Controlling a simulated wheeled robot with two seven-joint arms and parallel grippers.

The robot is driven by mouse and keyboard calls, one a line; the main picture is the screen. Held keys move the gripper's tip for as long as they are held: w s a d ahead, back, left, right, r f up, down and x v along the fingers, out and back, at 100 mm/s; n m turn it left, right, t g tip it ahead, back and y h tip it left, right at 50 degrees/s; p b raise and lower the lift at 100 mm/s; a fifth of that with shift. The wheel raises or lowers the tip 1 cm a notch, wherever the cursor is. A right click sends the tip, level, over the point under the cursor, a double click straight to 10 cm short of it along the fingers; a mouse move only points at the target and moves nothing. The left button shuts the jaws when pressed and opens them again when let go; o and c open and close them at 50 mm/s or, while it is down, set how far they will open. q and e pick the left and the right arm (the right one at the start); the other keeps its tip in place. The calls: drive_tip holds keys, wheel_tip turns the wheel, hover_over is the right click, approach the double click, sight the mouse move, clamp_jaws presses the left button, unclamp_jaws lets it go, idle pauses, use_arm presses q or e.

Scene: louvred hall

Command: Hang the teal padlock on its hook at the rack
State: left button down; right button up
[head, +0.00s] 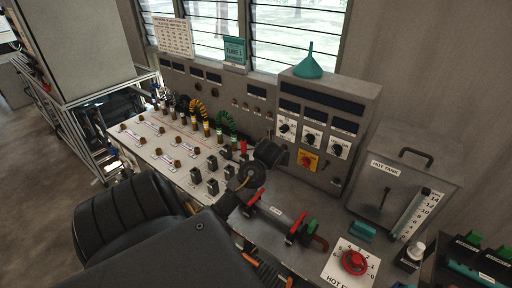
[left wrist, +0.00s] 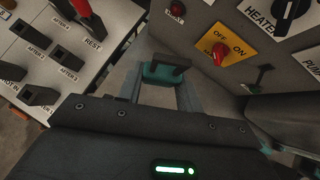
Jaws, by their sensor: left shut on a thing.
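The teal padlock (left wrist: 160,73) shows in the left wrist view, with a teal body and a dark shackle. It sits between the two fingers of my left gripper (left wrist: 162,82), which is shut on it. In the head view my left gripper (head: 274,154) is a dark shape in front of the grey control panel, left of its yellow OFF/ON switch (head: 308,160). The padlock cannot be made out there. A dark and teal rack-like unit (head: 480,259) with labels stands at the lower right, cut by the frame edge. I cannot make out a particular hook on it. My right gripper is not in view.
A white panel (head: 150,152) with several switches lies left of the gripper. A pipe with red handles (head: 275,211) and a red knob (head: 353,262) are in front. A hot tank (head: 401,168) stands right, a teal block (head: 362,231) near it. A teal funnel (head: 308,68) tops the control panel.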

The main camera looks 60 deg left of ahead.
use_arm(q)
drive_tip(key=d+m+h+b, duration=0.1)
drive_tip(key=d+m, duration=0.1)
drive_tip(key=d, duration=0.6)
drive_tip(key=s+d+f+m+t+h+b, duration=0.1)
drive_tip(key=d+m, duration=0.1)
drive_tip(key=d, duration=0.6)
drive_tip(key=d+m+t+h+b, duration=0.1)
drive_tip(key=d+m+h, duration=0.1)
drive_tip(key=d, duration=0.6)
drive_tip(key=shift+s+d+f, duration=0.1)
drive_tip(key=shift+s+f, duration=0.2)
drive_tip(key=shift+s, duration=0.1)
drive_tip(key=s+d+f+b, duration=0.1)
drive_tip(key=d+f+b, duration=0.1)
drive_tip(key=f+b, duration=0.1)
drive_tip(key=s+d+f+m+h+b, duration=0.1)
drive_tip(key=s+d+f+b, duration=0.1)
drive_tip(key=d+f+b, duration=0.1)
drive_tip(key=s+d+f+m+h+b, duration=0.1)
drive_tip(key=s+d+f+b, duration=0.1)
drive_tip(key=d+f+b, duration=0.1)
drive_tip(key=shift+f+b, duration=0.5)
drive_tip(key=shift+b, duration=0.4)
drive_tip(key=shift+s+d+f, duration=0.1)
drive_tip(key=shift+f, duration=0.1)
drive_tip(key=shift+s, duration=0.1)
